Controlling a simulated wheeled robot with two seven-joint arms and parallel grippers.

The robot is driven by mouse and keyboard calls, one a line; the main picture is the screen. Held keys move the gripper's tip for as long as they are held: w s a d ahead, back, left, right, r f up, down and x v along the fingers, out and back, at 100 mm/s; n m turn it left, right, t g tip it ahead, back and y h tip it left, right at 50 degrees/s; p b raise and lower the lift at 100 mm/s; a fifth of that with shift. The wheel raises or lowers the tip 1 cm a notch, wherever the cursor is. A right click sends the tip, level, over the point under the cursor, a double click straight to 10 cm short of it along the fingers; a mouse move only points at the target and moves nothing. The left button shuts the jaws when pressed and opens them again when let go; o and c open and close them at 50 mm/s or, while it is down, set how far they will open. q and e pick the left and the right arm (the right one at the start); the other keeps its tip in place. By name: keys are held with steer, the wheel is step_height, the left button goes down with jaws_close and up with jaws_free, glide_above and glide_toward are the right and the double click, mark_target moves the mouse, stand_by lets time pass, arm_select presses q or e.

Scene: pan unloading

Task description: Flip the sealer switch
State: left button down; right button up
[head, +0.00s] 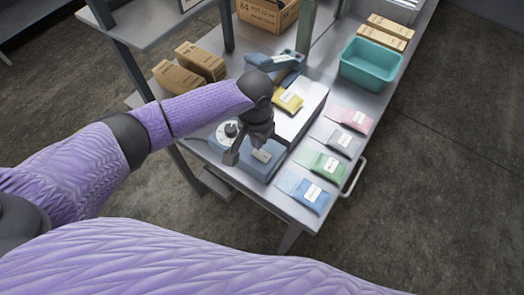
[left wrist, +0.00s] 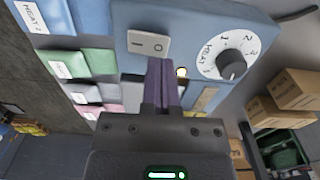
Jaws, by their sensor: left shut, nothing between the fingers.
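The sealer is a blue unit (head: 262,171) at the near edge of the table, with a white bed and a raised blue arm (head: 275,61). Its light rocker switch (left wrist: 148,43), marked with a line and a circle, is on the blue panel in the left wrist view. A white dial (left wrist: 236,54) with a dark knob sits to its right, and a small light (left wrist: 182,72) looks lit. My left gripper (head: 258,140) is over the sealer. Its fingers (left wrist: 162,70) are shut and empty, their tips just below the switch in the wrist picture; contact cannot be told.
A yellow packet (head: 287,100) lies on the sealer bed. Pink, grey, green and blue pouches (head: 311,194) line the table's right side. A teal bin (head: 370,66) and cardboard boxes (head: 200,60) stand farther back. A shelf post (head: 306,27) rises behind the sealer.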

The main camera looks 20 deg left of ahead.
arm_select(q)
steer(key=shift+f, duration=0.1)
arm_select(e)
steer(key=shift+a, duration=0.45)
arm_select(q)
steer(key=shift+f, duration=0.25)
arm_select(e)
steer(key=shift+f, duration=0.2)
arm_select(q)
steer(key=shift+f, duration=0.1)
arm_select(e)
steer(key=shift+d, duration=0.15)
arm_select(q)
steer(key=shift+f+b, duration=0.15)
steer(key=shift+b, duration=0.15)
steer(key=shift+f, duration=0.1)
arm_select(e)
steer(key=shift+d+f, duration=0.15)
steer(key=shift+d, duration=0.15)
